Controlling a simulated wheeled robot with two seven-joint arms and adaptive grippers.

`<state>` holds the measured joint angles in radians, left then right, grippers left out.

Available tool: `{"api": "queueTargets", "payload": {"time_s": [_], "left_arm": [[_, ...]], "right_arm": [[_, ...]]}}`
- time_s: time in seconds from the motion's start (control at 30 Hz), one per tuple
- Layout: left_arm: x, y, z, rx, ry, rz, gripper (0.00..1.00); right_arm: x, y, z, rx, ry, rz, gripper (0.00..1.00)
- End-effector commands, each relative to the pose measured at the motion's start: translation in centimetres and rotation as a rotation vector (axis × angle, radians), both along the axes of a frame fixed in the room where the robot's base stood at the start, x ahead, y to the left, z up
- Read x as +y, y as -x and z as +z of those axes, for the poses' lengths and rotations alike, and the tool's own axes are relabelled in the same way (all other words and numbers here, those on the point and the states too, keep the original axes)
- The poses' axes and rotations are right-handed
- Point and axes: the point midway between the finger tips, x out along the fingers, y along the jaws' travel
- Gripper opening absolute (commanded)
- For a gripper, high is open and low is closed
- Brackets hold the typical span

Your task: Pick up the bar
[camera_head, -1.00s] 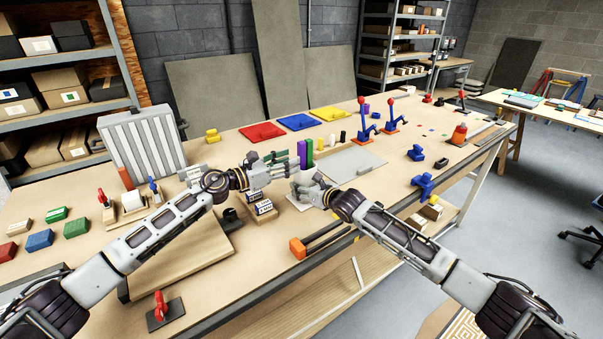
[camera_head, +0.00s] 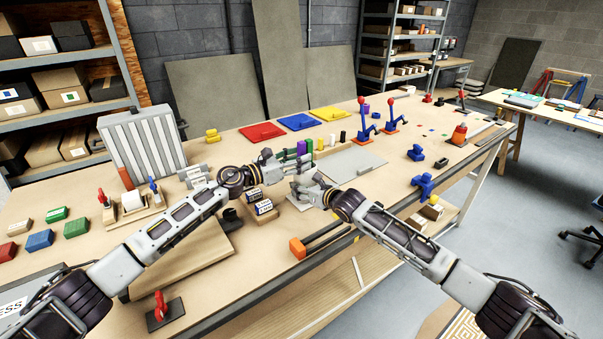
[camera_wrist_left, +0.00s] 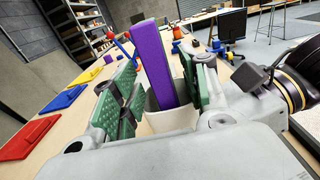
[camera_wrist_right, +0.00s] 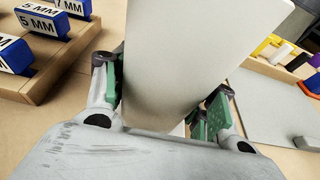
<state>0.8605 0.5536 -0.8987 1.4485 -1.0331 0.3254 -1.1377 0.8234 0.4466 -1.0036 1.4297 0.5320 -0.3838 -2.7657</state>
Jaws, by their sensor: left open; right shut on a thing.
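A purple bar (camera_wrist_left: 152,60) stands tilted in the left wrist view, its lower end in or behind a pale, white-sided piece (camera_wrist_left: 172,118). In the head view the purple bar (camera_head: 309,146) shows small beside my left gripper (camera_head: 299,153). The left gripper's green-padded fingers are open, one on each side of the bar; I cannot tell whether they touch it. My right gripper (camera_head: 306,181), lower in the head view, is shut on a broad pale piece (camera_wrist_right: 190,55), which fills the middle of the right wrist view. Its lower end is hidden.
A wooden block with "5 MM" pieces (camera_wrist_right: 45,50) is left of my right gripper. A flat grey plate (camera_head: 350,163) lies to the right. Red, blue and yellow panels (camera_head: 298,122) lie at the back. Blue toggles with red knobs (camera_head: 364,122) stand back right.

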Motion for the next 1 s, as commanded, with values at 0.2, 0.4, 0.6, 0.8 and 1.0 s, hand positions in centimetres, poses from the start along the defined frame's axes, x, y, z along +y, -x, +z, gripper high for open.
{"api": "queueTargets", "payload": {"time_s": [0.2,0.4,0.6,0.8,1.0], "left_arm": [[0.02,0.01,-0.01,0.0,0.0,0.0,0.23],[0.02,0.0,-0.01,0.0,0.0,0.0,0.0],[0.03,0.0,-0.01,0.0,0.0,0.0,0.0],[0.03,-0.01,0.11,-0.001,0.002,0.0,0.0],[0.04,-0.02,0.37,-0.002,0.001,0.001,0.0]], "right_arm": [[-0.03,0.0,-0.06,0.001,0.001,0.0,0.31],[-0.03,0.0,-0.06,0.001,0.001,0.0,0.31],[-0.03,0.0,-0.06,0.001,0.001,0.0,0.31],[-0.04,0.0,-0.07,0.001,0.001,-0.001,0.31],[-0.04,0.0,-0.07,0.001,0.001,-0.001,0.31]]}}
